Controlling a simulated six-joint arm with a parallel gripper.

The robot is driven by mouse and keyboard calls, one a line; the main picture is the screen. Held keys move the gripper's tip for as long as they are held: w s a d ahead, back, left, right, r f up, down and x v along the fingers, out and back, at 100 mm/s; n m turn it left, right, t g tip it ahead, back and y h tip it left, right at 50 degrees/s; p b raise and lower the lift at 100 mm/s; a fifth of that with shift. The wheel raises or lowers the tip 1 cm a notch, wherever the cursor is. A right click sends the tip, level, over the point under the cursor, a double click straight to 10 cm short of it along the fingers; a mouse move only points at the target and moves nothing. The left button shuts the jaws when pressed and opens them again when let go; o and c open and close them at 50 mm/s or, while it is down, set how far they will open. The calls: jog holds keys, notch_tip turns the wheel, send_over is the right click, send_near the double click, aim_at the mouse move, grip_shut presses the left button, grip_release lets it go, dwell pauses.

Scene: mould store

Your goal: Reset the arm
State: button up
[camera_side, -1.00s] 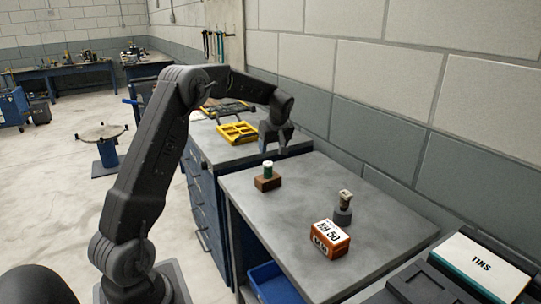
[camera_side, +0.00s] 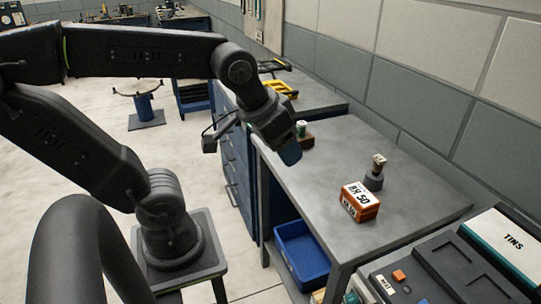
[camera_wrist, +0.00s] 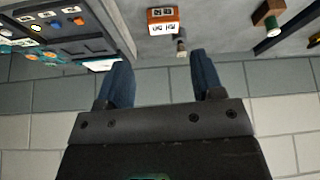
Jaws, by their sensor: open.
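My gripper (camera_side: 249,150) is open and empty in the side view, above the left edge of the grey table, with its fingers spread. In the wrist view the two blue-grey fingers (camera_wrist: 162,68) stand apart with nothing between them. An orange-brown box with a white label (camera_side: 361,201) sits on the table to the right of my gripper. It also shows in the wrist view (camera_wrist: 163,21). A small pale-topped piece on a grey round base (camera_side: 374,180) stands just behind the box. A green cylinder (camera_side: 301,128) at a brown block is partly hidden behind my gripper.
The grey table (camera_side: 330,175) has clear room around the box. A blue bin (camera_side: 301,252) sits below it. A dark panel with buttons (camera_side: 410,285) and a box marked TINS (camera_side: 500,240) stand front right.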

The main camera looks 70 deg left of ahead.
jog(key=shift+s+d+f+m, duration=0.35)
jog(key=shift+s, duration=0.3)
jog(key=shift+s+d+f+m, duration=0.3)
jog(key=shift+s+d+m, duration=0.05)
jog(key=shift+s, duration=0.3)
